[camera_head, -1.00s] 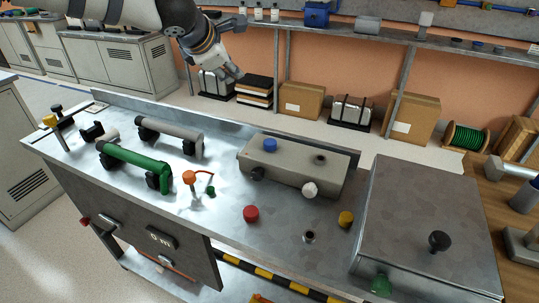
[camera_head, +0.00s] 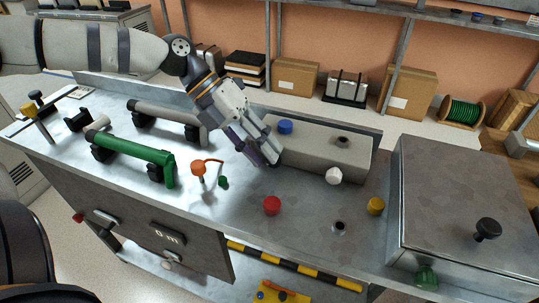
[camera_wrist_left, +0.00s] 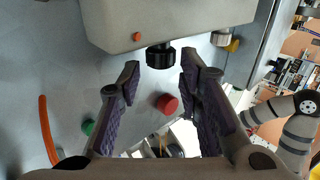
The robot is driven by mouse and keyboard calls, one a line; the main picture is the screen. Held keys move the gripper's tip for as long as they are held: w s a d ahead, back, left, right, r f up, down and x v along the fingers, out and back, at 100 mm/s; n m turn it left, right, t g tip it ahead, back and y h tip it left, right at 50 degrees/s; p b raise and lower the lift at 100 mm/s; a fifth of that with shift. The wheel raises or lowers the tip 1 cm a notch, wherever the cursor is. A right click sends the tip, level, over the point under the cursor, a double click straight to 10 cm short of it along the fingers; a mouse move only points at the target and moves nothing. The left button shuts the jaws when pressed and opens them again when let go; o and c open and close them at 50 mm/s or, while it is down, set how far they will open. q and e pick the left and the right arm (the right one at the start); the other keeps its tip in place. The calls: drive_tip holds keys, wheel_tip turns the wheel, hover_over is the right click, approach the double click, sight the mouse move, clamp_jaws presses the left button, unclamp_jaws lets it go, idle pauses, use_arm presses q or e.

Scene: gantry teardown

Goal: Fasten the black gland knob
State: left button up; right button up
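The black gland knob (camera_wrist_left: 160,56) sticks out of the front face of the grey box (camera_head: 312,147) on the bench. In the head view it is mostly hidden by my left gripper (camera_head: 262,160), which reaches down at the box's left front corner. In the left wrist view the left gripper (camera_wrist_left: 160,78) is open. The knob shows beyond and between its fingertips, with no contact visible. The white knob (camera_head: 334,175) sits farther right on the same face. My right gripper is not seen.
A red knob (camera_head: 272,205), a yellow knob (camera_head: 375,205) and a threaded stub (camera_head: 339,228) stand in front of the box. An orange-capped post (camera_head: 198,169) with a cable and a green handle (camera_head: 130,150) are left. A large metal case (camera_head: 460,195) is right.

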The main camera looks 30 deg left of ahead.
use_arm(q)
drive_tip(key=shift+x, duration=0.95)
drive_tip(key=shift+r, duration=0.1)
clamp_jaws()
